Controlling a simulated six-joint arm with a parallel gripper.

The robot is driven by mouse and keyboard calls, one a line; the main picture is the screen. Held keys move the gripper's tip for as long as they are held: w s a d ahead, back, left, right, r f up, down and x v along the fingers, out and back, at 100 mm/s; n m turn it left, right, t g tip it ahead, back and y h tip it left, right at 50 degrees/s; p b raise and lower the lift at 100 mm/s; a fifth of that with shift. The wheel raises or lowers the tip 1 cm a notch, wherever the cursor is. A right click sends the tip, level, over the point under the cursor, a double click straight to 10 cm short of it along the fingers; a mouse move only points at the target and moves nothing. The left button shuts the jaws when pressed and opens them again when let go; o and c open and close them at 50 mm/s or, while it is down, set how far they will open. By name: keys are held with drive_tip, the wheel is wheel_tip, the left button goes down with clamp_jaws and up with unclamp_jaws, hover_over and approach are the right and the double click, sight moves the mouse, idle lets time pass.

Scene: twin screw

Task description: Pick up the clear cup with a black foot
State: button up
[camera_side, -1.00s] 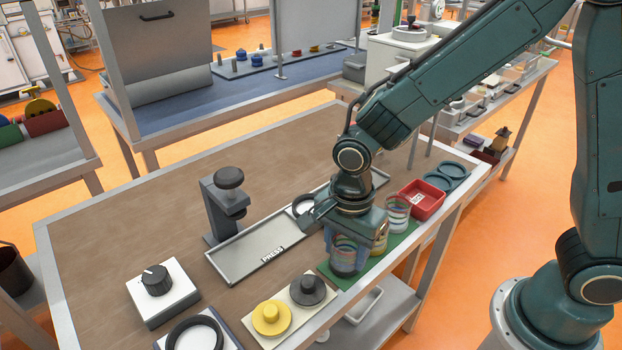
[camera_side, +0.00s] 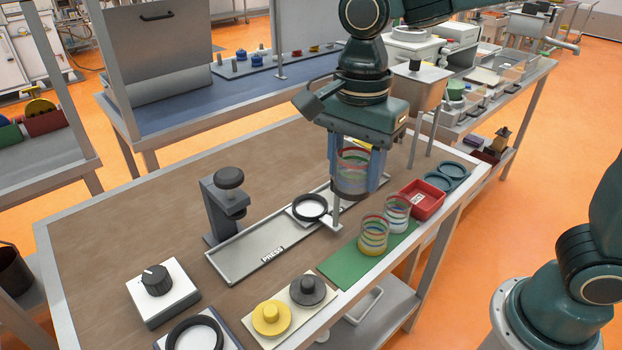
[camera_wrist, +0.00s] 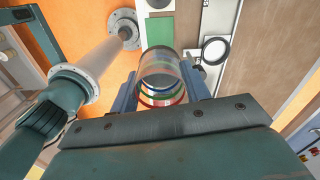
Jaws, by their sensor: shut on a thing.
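My gripper (camera_side: 356,172) is shut on a clear cup (camera_side: 352,168) with coloured rings, holding it upright above the table. The cup's foot looks dark in the side view. In the wrist view the cup (camera_wrist: 161,80) sits between the two blue fingers of my gripper (camera_wrist: 160,90), its ringed end nearest the camera. Two other clear cups stand on the green mat (camera_side: 345,265): one with a yellowish foot (camera_side: 373,236) and one with a pale foot (camera_side: 397,213).
The press tray (camera_side: 245,255) with a black ring (camera_side: 310,207) lies left of the mat. A red bin (camera_side: 422,200) stands behind the cups. A grey press stand (camera_side: 225,205), a dial box (camera_side: 160,290) and yellow and dark knobs (camera_side: 271,318) are to the left and front.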

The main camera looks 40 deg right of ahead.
drive_tip(key=shift+r, duration=0.8)
drive_tip(key=shift+r, duration=0.1)
drive_tip(key=shift+r, duration=0.25)
wheel_tip(320, 180, up, 4)
drive_tip(key=w+d, duration=0.3)
drive_tip(key=w, duration=0.4)
drive_tip(key=w+d, duration=0.2)
drive_tip(key=w, duration=0.6)
wheel_tip(320, 180, down, 16)
drive_tip(key=shift+s+f, duration=0.1)
drive_tip(key=shift+f, duration=0.1)
drive_tip(key=shift+f, duration=2.25)
drive_tip(key=shift+f, duration=1.15)
idle(0.8)
